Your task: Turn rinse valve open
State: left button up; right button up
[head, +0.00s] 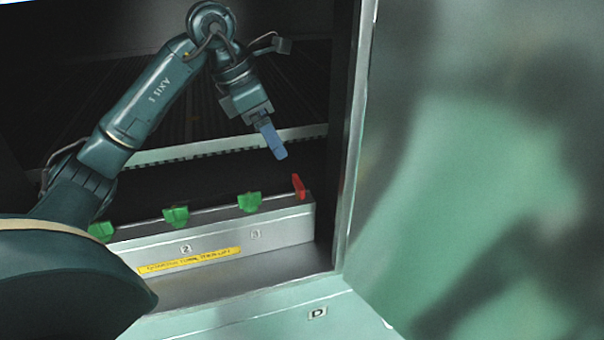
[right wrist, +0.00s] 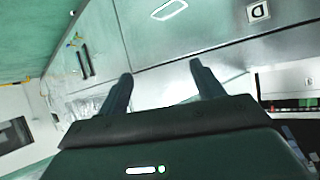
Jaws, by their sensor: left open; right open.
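A grey metal valve block (head: 210,240) stands inside an open cabinet in the head view. Its top carries a red handle (head: 298,187) at the right end and green handles (head: 249,201), (head: 176,216), (head: 101,230) to its left. I cannot tell which one is the rinse valve. My left gripper (head: 279,152), with blue fingers, hangs above and slightly left of the red handle, apart from it and empty.
A yellow label (head: 189,261) and number plates mark the block's front. The cabinet frame (head: 355,130) rises just right of the red handle. A large green panel (head: 490,180) fills the right side. A plate marked D (head: 317,313) sits below the cabinet opening.

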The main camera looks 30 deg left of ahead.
aim_at(298, 181)
pick_arm(q)
jog(key=x, duration=1.1)
jog(key=shift+w+d+f, duration=0.1)
jog(key=shift+d+f, duration=0.15)
jog(key=shift+f, duration=0.1)
pick_arm(e)
jog(key=shift+d+f, duration=0.2)
jog(key=shift+d, duration=0.05)
pick_arm(q)
jog(key=c, duration=1)
pick_arm(e)
jog(key=shift+a+r, duration=0.1)
